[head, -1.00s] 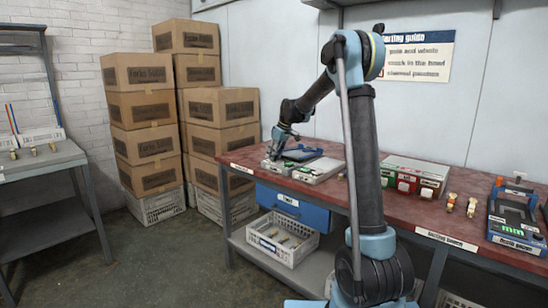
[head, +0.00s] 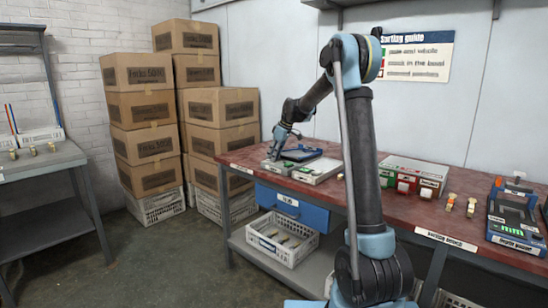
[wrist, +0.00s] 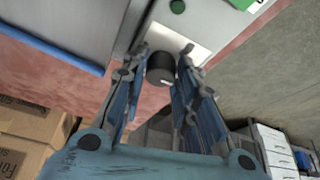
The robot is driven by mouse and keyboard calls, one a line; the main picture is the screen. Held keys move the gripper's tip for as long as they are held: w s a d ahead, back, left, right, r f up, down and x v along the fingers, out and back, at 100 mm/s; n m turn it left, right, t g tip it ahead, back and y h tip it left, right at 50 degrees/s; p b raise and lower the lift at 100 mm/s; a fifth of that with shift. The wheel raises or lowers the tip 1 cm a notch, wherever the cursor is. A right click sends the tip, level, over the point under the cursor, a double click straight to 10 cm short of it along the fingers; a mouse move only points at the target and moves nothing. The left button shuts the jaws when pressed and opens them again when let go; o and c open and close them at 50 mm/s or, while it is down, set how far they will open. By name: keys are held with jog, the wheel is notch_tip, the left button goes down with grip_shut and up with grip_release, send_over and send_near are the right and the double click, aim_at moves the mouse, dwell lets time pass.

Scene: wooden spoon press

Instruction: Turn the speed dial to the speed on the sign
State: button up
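A dark round knob (wrist: 161,68), which looks like the speed dial, stands out from the end of a grey and white unit with a white label patch (wrist: 185,42) in the wrist view. My gripper (wrist: 164,50) has one finger on each side of the knob, with narrow gaps seeming to show; contact is unclear. In the head view my gripper (head: 275,152) is at the left end of the red bench, beside the grey units, and hides the knob there. The knob's marks are not readable. No sign showing a speed is readable; a wall sign (head: 416,56) reads "Sorting guide".
Stacked cartons (head: 222,122) stand left of the bench. A blue drawer (head: 292,205) is below the top.

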jog(key=o, duration=0.4)
jog(key=v, duration=1.2)
jog(key=shift+w, duration=0.1)
